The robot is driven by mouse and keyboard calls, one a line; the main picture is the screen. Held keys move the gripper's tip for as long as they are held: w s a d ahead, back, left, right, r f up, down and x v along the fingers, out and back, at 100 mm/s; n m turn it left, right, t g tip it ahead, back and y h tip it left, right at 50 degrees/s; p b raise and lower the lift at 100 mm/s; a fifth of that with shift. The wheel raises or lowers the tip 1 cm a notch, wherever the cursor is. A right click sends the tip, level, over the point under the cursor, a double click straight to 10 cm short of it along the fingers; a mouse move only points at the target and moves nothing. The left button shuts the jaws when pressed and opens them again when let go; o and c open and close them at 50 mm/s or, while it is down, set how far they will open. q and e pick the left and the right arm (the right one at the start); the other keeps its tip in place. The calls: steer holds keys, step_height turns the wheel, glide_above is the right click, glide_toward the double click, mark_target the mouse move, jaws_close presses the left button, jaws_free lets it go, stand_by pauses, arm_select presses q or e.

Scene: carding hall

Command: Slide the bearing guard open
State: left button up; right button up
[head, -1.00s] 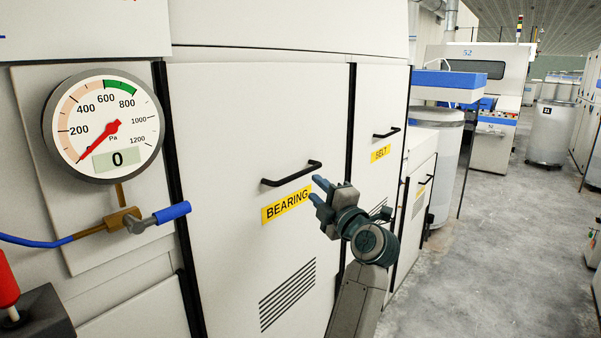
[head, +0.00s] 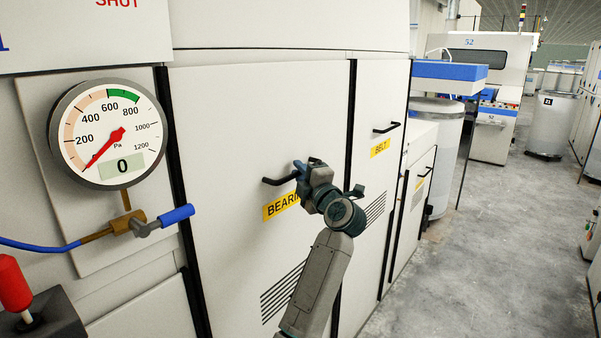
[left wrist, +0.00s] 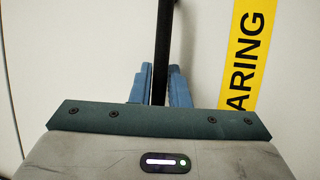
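The bearing guard (head: 245,120) is a large off-white panel in the middle of the head view. It has a black bar handle (head: 276,182) and a yellow BEARING label (head: 280,207) below it. My left gripper (head: 300,172) is at the right part of the handle and hides part of the label. In the left wrist view, the blue fingers of my left gripper (left wrist: 160,70) lie close on both sides of the black handle bar (left wrist: 163,30) and look shut on it. The yellow label (left wrist: 246,60) is to their right. My right gripper is not in view.
A pressure gauge (head: 108,134) reading 0 and a blue-handled valve (head: 160,221) are to the left. A red knob (head: 14,284) stands at the lower left. The BELT panel's handle (head: 387,128) is to the right. The grey floor (head: 470,260) at the right is clear.

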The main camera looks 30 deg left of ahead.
arm_select(q)
jaws_close()
steer(key=shift+f, duration=0.15)
